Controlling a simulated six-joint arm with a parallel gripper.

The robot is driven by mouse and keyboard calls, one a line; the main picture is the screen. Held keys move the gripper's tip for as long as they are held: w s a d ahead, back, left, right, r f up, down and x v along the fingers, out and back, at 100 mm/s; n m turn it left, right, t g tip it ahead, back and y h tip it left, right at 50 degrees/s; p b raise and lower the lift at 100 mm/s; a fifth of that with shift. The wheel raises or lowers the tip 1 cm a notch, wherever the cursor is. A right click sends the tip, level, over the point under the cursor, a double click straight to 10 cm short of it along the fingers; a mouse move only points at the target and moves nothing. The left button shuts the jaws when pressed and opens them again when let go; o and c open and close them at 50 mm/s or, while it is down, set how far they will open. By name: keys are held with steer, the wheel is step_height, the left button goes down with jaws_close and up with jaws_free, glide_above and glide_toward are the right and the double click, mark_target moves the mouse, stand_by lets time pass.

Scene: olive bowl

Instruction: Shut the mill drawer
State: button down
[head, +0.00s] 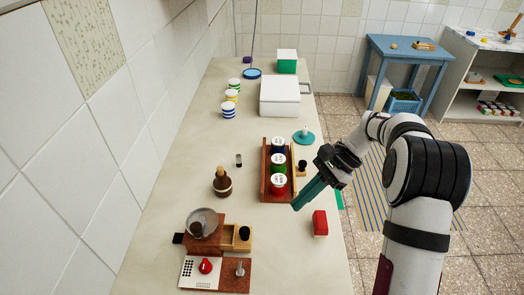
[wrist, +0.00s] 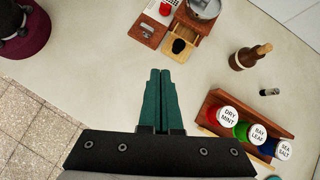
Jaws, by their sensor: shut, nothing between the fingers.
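The wooden mill (head: 204,242) with its round clear top stands at the near left of the counter, and it also shows at the top of the wrist view (wrist: 202,18). Its drawer (head: 229,232) is pulled out to the right, with a black knob (head: 244,233) at its front. In the wrist view the drawer (wrist: 187,36) and the knob (wrist: 178,46) lie beyond my fingertips. My gripper (head: 297,206) is shut and empty, with teal fingers, over the counter's right side. It is well apart from the drawer. The fingers also show in the wrist view (wrist: 160,72).
A wooden rack (head: 265,178) with labelled jars is left of my gripper. A red block (head: 320,222) lies near the right edge. A brown bottle (head: 222,184) stands behind the mill. A board with a red knob (head: 205,265) is in front. Counter between drawer and gripper is clear.

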steer(key=w+d+f+m+y, duration=0.1)
steer(key=w+f+m+y, duration=0.1)
steer(key=w+f, duration=0.35)
steer(key=x, duration=0.7)
steer(key=s+d+x, duration=0.1)
steer(key=x, duration=0.2)
steer(key=shift+s+a+f, duration=0.15)
steer(key=shift+a+f, duration=0.05)
steer(key=shift+f, duration=0.35)
steer(key=a, duration=0.1)
steer(key=s+a, duration=0.1)
steer(key=a, duration=0.1)
steer(key=shift+a+r, duration=0.1)
steer(key=shift+a, duration=0.05)
steer(key=shift+s+a, duration=0.15)
steer(key=shift+a, duration=0.15)
